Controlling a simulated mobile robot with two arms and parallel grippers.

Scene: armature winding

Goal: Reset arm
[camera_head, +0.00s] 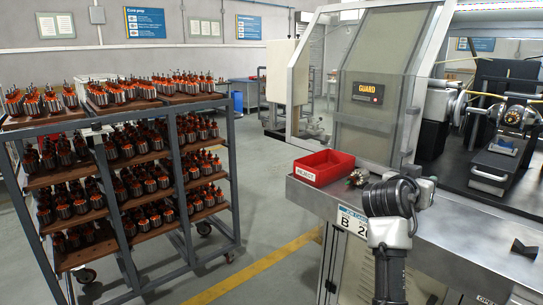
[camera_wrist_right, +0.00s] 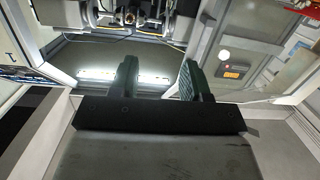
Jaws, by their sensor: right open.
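My right arm reaches up from the bottom in the head view, over the front of the machine's ledge. My right gripper (camera_wrist_right: 158,75) shows in the right wrist view with its two dark fingers apart and nothing between them. In the head view my wrist mostly hides the gripper. My left gripper is in neither view. An armature (camera_head: 357,178) lies on the metal ledge (camera_head: 325,194), just left of my right wrist and beside a red bin (camera_head: 324,167). The winding machine (camera_head: 508,117) stands at the right.
A rack (camera_head: 235,170) at the left holds several rows of armatures with orange tops. A clear guard panel (camera_head: 375,100) with a "GUARD" label stands behind the ledge. A small black block (camera_head: 524,248) sits on the ledge at the right. The floor between rack and machine is clear.

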